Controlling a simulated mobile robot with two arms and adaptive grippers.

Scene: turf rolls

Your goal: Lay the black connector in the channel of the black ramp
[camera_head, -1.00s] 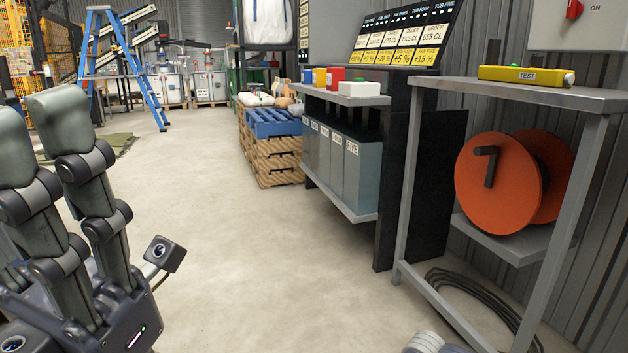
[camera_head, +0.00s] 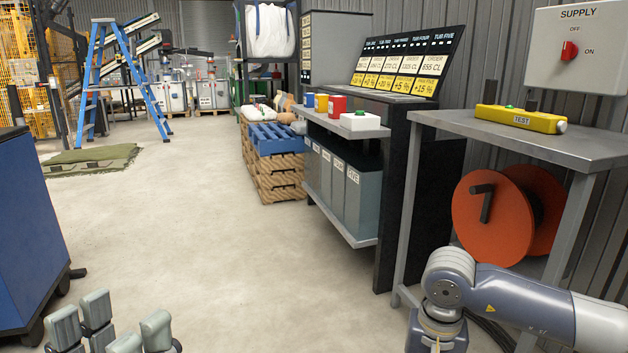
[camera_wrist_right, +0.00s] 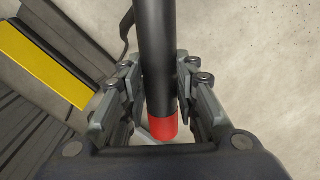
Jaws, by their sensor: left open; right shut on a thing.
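In the right wrist view, my right gripper (camera_wrist_right: 160,110) is shut on a black cylindrical piece, which looks like the black connector (camera_wrist_right: 155,50). The piece has a red end (camera_wrist_right: 161,128) between the fingers, and its other end runs out of the top of the view. In the head view my right arm comes in at the lower right; its gripper is out of that view. My left gripper (camera_head: 110,325) is open and empty at the bottom left, only its fingers showing. I cannot pick out the black ramp or its channel for certain.
A grey metal table (camera_head: 540,140) carries a yellow test device (camera_head: 520,118), with an orange reel (camera_head: 492,215) below. A blue cabinet (camera_head: 25,235) on casters stands left. A shelf with grey bins (camera_head: 340,180) stands mid-right. A yellow strip (camera_wrist_right: 45,65) shows beside dark ribbing. The middle floor is clear.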

